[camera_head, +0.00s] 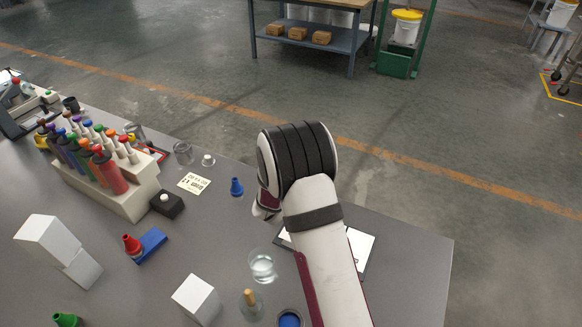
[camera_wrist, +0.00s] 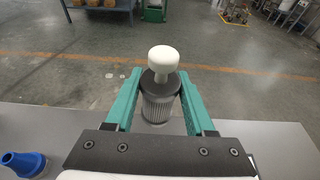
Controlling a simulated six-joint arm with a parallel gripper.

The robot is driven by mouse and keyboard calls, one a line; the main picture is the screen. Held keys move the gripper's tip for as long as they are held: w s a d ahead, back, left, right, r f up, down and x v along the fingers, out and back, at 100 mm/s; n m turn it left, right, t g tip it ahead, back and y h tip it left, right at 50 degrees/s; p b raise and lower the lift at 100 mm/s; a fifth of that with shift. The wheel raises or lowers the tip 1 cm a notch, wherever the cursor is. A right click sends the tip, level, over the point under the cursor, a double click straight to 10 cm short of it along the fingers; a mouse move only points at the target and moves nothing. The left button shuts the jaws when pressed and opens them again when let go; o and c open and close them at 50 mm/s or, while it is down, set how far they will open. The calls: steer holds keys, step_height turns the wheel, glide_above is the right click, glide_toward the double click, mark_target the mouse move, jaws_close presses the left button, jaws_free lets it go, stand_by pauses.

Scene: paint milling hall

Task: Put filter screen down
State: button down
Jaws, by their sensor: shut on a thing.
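The filter screen (camera_wrist: 160,104) is a grey ribbed cylinder with a dark top and a white knob, seen upright in the wrist view. My gripper (camera_wrist: 161,85) is shut on it, with one teal finger on each side just below the knob. The screen's lower end shows near the far edge of the grey table; I cannot tell whether it touches the tabletop. In the head view my arm hides the screen and most of the gripper.
A blue cone-shaped piece (camera_head: 236,187) stands left of my arm. Beyond it are a small label card (camera_head: 193,183) and a glass jar (camera_head: 183,153). A rack of coloured bottles (camera_head: 112,188) stands at left. A glass of clear liquid (camera_head: 262,266) and white blocks stand nearer.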

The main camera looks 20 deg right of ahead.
steer(key=shift+s+d+r, duration=0.3)
steer(key=shift+d+r, duration=0.05)
steer(key=shift+d, duration=0.05)
steer(key=a+n+t+y, duration=0.2)
steer(key=a, duration=1.3)
steer(key=s+a+n+t+y, duration=0.1)
steer(key=s+a+n+y, duration=0.1)
steer(key=s+a, duration=0.6)
steer(key=s+a+n+y, duration=0.2)
steer(key=s+a+y, duration=0.15)
steer(key=a, duration=0.85)
steer(key=s+a+n+t+y, duration=0.1)
steer(key=s+a+n+y, duration=0.1)
steer(key=s+a, duration=0.7)
steer(key=f, duration=0.3)
steer(key=w+a+f, duration=0.1)
steer(key=f, duration=0.3)
steer(key=w+a+f, duration=0.1)
steer(key=f, duration=0.2)
steer(key=shift+f, duration=0.4)
steer(key=shift+f, duration=0.1)
steer(key=shift+c, duration=1.3)
jaws_free()
